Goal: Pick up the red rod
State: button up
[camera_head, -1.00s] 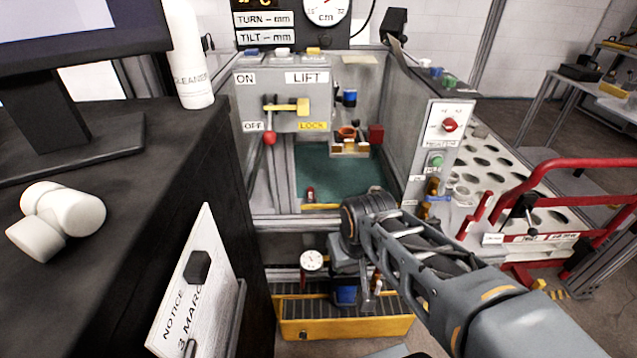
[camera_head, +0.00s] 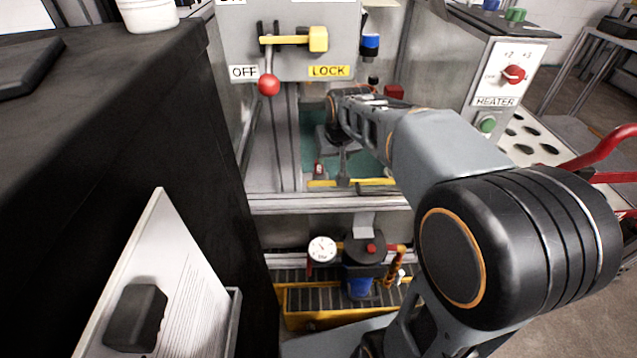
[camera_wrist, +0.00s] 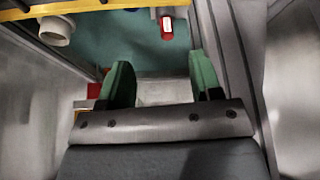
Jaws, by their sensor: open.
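The red rod (camera_head: 319,169) is small, with a pale part, and stands or lies near the front left of the green surface inside the cabinet; I cannot tell which. It also shows in the wrist view (camera_wrist: 167,28), at the top, beyond my fingertips and not between them. My gripper (camera_wrist: 160,62) is open and empty, with its two green-padded fingers apart. In the head view my arm reaches into the cabinet, and the gripper is small and partly hidden just right of the rod.
A yellow front edge (camera_head: 325,184) borders the green surface (camera_head: 308,150). A red-knobbed lever (camera_head: 268,85) and a yellow handle (camera_head: 305,40) hang on the panel above left. A heater box (camera_head: 497,75) is at right. A gauge (camera_head: 322,249) sits below. A pale cup-like part (camera_wrist: 56,31) is at upper left.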

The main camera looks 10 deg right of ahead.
jog(key=w+f+t+b, duration=0.1)
jog(key=w+f+b, duration=0.2)
jog(key=w, duration=0.4)
jog(key=b, duration=0.2)
send_over(319, 170)
jog(key=s, duration=0.1)
notch_tip(319, 170, down, 6)
jog(key=shift+s+b+x, duration=0.15)
jog(key=shift+b+x, duration=0.5)
jog(key=shift+x, duration=0.65)
jog(key=shift+s+b+x, duration=0.2)
jog(key=shift+b+x, duration=0.4)
jog(key=shift+x, duration=0.75)
jog(key=shift+w+d+f, duration=0.1)
jog(key=shift+w+f, duration=0.15)
jog(key=shift+f, duration=0.2)
jog(key=c, duration=0.9)
